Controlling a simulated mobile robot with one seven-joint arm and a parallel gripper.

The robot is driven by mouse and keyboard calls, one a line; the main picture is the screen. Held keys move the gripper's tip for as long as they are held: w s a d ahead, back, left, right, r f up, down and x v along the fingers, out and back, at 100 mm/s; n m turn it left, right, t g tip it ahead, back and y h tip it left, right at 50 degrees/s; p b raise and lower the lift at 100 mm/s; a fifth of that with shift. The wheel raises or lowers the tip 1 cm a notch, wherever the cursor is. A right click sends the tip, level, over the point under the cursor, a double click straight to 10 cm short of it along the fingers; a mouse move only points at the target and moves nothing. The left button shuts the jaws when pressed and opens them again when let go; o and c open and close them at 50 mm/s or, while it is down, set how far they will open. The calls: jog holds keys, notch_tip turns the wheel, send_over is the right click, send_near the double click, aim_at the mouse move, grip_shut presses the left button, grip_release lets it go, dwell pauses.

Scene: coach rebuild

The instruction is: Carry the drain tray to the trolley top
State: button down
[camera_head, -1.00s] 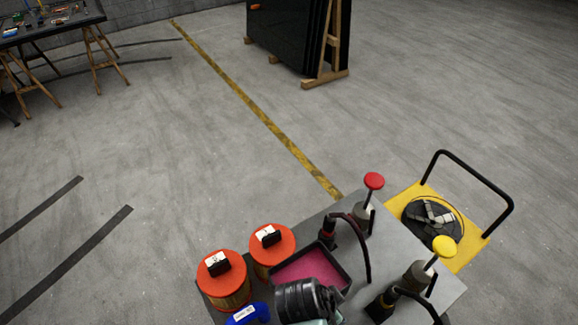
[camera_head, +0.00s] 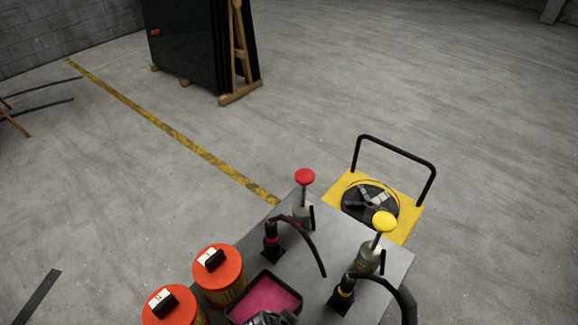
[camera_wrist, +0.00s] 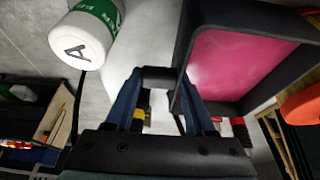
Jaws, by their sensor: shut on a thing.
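The drain tray (camera_head: 240,311) is a square black tray with a dark pink inside, at the bottom edge of the head view. In the wrist view the tray (camera_wrist: 183,50) fills the upper right and looks tilted. My gripper (camera_wrist: 158,84) is shut on a short black bar at the tray's near side. In the head view only a dark part of my arm shows over the tray's near edge. I cannot tell whether the tray touches the grey top (camera_head: 325,263) below it. A yellow platform trolley (camera_head: 405,230) with a black handle stands beyond that top.
Two orange-lidded cans (camera_head: 218,265) stand left of the tray. A red-knobbed pump (camera_head: 304,178) and a yellow-knobbed pump (camera_head: 384,222) with black hoses stand to its right. A round black object (camera_head: 360,211) lies on the yellow trolley. A white bottle (camera_wrist: 85,38) shows in the wrist view.

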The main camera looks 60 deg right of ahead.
jog(key=shift+w+d+f, duration=0.1)
jog(key=shift+w+f, duration=0.05)
jog(key=shift+f, duration=2.4)
jog(key=shift+f, duration=0.1)
jog(key=shift+c, duration=1.2)
grip_release()
jog(key=shift+f, duration=0.1)
jog(key=v, duration=1.2)
jog(key=shift+s+a, duration=0.2)
jog(key=shift+s, duration=0.05)
